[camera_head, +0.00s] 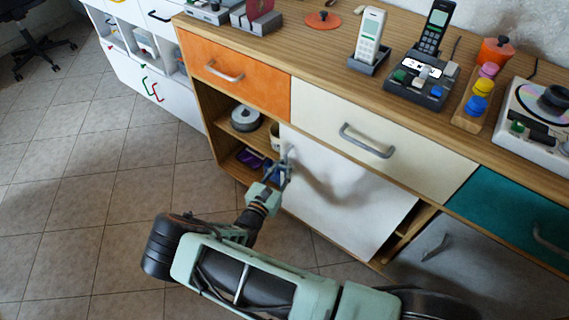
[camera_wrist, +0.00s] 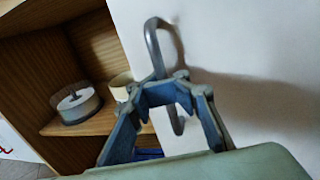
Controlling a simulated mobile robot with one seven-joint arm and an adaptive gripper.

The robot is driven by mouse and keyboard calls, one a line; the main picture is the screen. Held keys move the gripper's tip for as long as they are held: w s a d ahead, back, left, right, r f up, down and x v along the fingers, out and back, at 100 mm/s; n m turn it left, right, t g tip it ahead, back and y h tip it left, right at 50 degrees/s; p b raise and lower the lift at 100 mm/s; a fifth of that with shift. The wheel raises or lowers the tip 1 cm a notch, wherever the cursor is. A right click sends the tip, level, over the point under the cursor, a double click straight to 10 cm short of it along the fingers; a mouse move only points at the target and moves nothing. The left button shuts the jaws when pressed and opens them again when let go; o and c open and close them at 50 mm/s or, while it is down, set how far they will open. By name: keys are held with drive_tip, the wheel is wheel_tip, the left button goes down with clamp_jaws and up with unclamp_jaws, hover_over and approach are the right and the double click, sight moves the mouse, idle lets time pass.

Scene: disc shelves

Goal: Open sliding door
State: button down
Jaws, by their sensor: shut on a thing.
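The white sliding door (camera_head: 345,200) covers the middle of the cabinet's lower part. An open shelf bay shows to its left and a narrower dark gap shows at its right edge. Its grey upright bar handle (camera_wrist: 152,45) is near the door's left edge. My gripper (camera_head: 284,168) is at this handle. In the wrist view my gripper (camera_wrist: 165,92) has its fingers closed around the middle of the bar, with handle showing above and below them. The door (camera_wrist: 250,40) fills the right side there.
The left bay holds a disc spindle (camera_head: 245,118) and a cream cup (camera_wrist: 121,86) close to the door's edge. Above are an orange drawer (camera_head: 240,85) and a cream drawer (camera_head: 400,140) with protruding handles. A grey door (camera_head: 470,275) is at lower right.

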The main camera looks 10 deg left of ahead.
idle(0.4)
drive_tip(key=c, duration=2.3)
unclamp_jaws()
drive_tip(key=shift+c, duration=0.2)
drive_tip(key=s+a, duration=0.2)
drive_tip(key=s, duration=0.9)
drive_tip(key=shift+s+a, duration=0.15)
drive_tip(key=shift+s, duration=0.25)
